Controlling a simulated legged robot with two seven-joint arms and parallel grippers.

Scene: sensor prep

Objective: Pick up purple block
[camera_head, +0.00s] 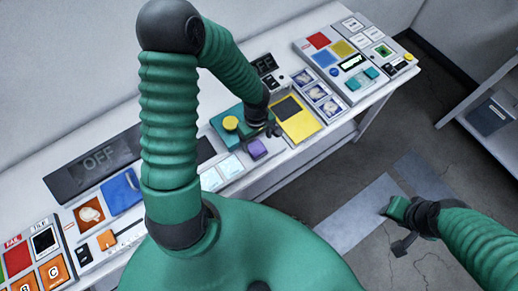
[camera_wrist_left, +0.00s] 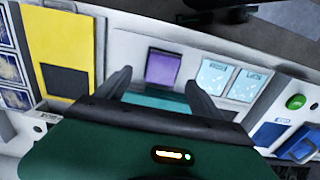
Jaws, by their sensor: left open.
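The purple block (camera_head: 257,149) sits on the light panel at the front edge of the console, just right of the two pale blue tiles. In the left wrist view the purple block (camera_wrist_left: 162,67) lies ahead of the fingertips, roughly between their lines. My left gripper (camera_head: 268,130) hangs just above and behind the block in the head view. Its two fingers (camera_wrist_left: 160,84) are spread apart with nothing between them. My right gripper (camera_head: 400,228) is off to the right, over the floor and away from the console; its jaw opening is unclear.
A teal panel with a yellow button (camera_head: 230,123) is left of my left gripper. A yellow panel (camera_head: 299,127) is to its right. The pale blue tiles (camera_head: 222,174) are close on the block's left. A shelf (camera_head: 490,125) stands at far right; floor lies between.

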